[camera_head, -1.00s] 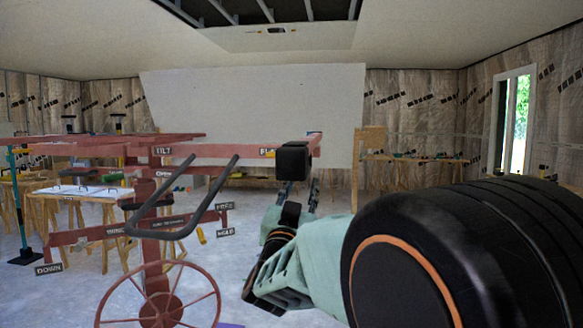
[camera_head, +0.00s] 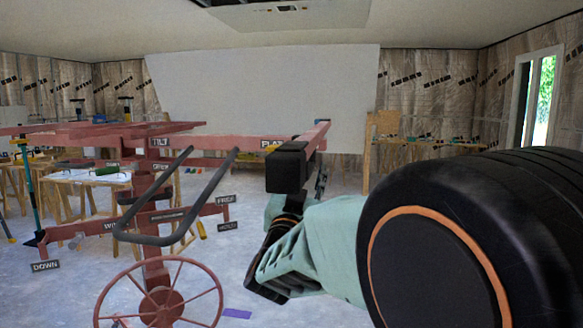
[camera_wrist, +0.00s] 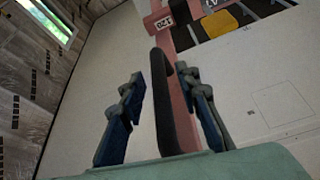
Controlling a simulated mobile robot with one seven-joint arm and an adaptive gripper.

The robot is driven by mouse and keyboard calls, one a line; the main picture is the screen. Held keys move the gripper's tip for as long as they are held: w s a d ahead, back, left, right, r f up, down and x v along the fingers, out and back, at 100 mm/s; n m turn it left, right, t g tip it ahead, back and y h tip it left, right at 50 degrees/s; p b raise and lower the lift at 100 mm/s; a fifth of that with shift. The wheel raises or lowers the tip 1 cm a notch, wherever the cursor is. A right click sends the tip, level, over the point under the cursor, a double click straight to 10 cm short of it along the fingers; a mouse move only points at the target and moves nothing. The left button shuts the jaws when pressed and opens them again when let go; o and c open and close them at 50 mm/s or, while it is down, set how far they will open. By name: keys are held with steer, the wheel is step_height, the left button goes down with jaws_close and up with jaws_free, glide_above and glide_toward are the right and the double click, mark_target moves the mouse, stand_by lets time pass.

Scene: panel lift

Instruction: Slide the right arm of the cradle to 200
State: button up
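The lift's cradle is made of red-pink bars. Its right arm (camera_head: 312,137) shows at the centre right of the head view, with a dark block (camera_head: 287,167) at its near end. My gripper (camera_wrist: 160,82) is open, with one blue-grey finger on each side of the black bar. A gap shows on the left; contact on the right is unclear. In the head view, the dark block and my arm partly hide my gripper.
A large white panel (camera_head: 255,90) leans behind. Workbenches stand at the left and back right (camera_head: 420,147). A purple piece (camera_head: 237,313) lies on the floor.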

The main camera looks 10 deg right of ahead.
steer(key=shift+c, duration=0.2)
jaws_close()
stand_by(0.4)
